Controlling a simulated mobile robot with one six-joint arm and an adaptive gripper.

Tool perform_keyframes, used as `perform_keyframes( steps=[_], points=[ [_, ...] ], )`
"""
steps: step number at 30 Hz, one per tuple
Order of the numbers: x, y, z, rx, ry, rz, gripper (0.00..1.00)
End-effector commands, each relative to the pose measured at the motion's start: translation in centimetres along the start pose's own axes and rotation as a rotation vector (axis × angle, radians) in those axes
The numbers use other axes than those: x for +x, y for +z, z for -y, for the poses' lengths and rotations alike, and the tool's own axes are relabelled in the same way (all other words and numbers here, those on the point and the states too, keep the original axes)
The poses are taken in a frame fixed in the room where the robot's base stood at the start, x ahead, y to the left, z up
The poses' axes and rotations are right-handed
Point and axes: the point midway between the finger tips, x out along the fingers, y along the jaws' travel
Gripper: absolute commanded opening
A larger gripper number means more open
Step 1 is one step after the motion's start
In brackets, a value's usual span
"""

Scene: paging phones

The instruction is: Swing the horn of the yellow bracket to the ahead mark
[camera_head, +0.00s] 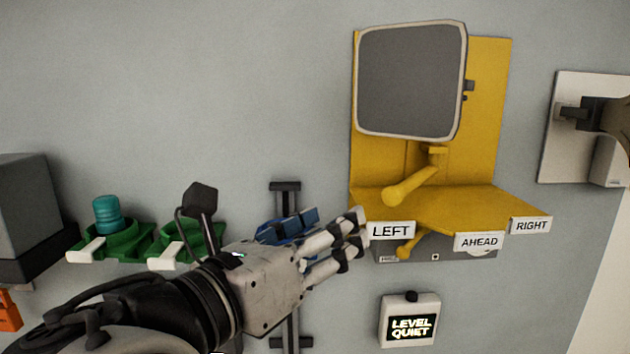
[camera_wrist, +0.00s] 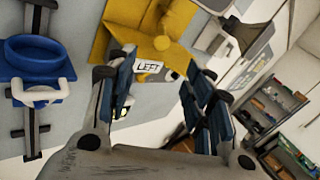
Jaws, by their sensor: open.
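The yellow bracket (camera_head: 483,120) is on the wall right of centre and carries a horn (camera_head: 410,80) with a square grey face and pale rim. A yellow arm with a rounded end (camera_head: 405,188) sticks out below the horn, toward the LEFT mark (camera_head: 391,231). The ahead mark (camera_head: 479,241) is at the middle of the shelf's front edge. My gripper (camera_head: 352,236) is open and empty, just left of the LEFT mark. In the wrist view, the LEFT label (camera_wrist: 148,67) shows between the fingers, with the rounded yellow end (camera_wrist: 162,43) beyond.
The RIGHT mark (camera_head: 531,225) is at the shelf's right. A small yellow lever (camera_head: 408,246) hangs under the shelf. A box reading LEVEL QUIET (camera_head: 410,320) is below. Green holders (camera_head: 125,240) and a blue holder (camera_wrist: 38,62) are to the left. Another wall unit (camera_head: 575,145) is far right.

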Motion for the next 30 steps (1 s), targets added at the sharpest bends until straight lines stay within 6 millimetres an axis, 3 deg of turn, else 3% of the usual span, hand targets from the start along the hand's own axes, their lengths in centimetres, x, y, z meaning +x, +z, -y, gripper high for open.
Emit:
perform_keyframes(
  steps=[5, 21, 30],
  points=[
    [2.7, -0.2, 0.2, 0.0, -0.007, -0.003, 0.47],
    [14.2, -0.3, 0.2, 0.001, -0.006, -0.005, 0.47],
    [17.0, -0.3, 0.1, 0.001, -0.001, -0.004, 0.47]
  ],
)
